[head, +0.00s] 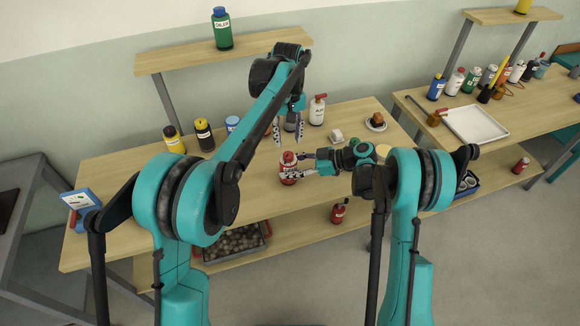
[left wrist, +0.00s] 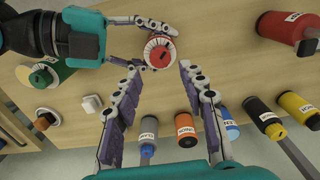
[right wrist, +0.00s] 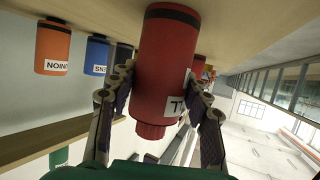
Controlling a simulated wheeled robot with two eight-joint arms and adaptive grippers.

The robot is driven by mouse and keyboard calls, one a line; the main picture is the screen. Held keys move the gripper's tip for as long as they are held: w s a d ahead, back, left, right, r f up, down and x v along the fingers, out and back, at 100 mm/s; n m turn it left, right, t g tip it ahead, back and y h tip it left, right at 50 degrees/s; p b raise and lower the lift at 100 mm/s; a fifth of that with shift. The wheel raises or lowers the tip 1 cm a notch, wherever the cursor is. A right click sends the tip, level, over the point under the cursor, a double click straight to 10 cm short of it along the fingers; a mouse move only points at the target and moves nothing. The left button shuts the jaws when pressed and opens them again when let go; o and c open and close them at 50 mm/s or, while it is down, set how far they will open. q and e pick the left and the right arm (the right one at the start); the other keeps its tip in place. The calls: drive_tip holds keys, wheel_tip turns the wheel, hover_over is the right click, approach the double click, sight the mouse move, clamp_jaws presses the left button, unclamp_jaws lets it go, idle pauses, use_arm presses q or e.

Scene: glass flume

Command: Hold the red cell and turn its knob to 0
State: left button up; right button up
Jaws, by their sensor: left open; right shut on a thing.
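The red cell (head: 288,172) stands upright on the wooden workbench, near the middle. My right gripper (head: 300,164) is shut on its body from the right; in the right wrist view the cell (right wrist: 164,65) sits between both fingers, with part of a white label showing. In the left wrist view its top shows a red knob (left wrist: 159,55) with a dark mark, ringed by a pale dial whose numbers are too small to read. My left gripper (head: 289,134) is open above the cell, its fingers pointing down. In the left wrist view its empty fingers (left wrist: 158,72) spread below the knob, apart from it.
Yellow (head: 174,140) and black (head: 204,135) bottles stand at the bench's back left.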

sight(288, 154)
use_arm(q)
drive_tip(key=shift+f, duration=3.45)
drive_tip(key=c, duration=0.7)
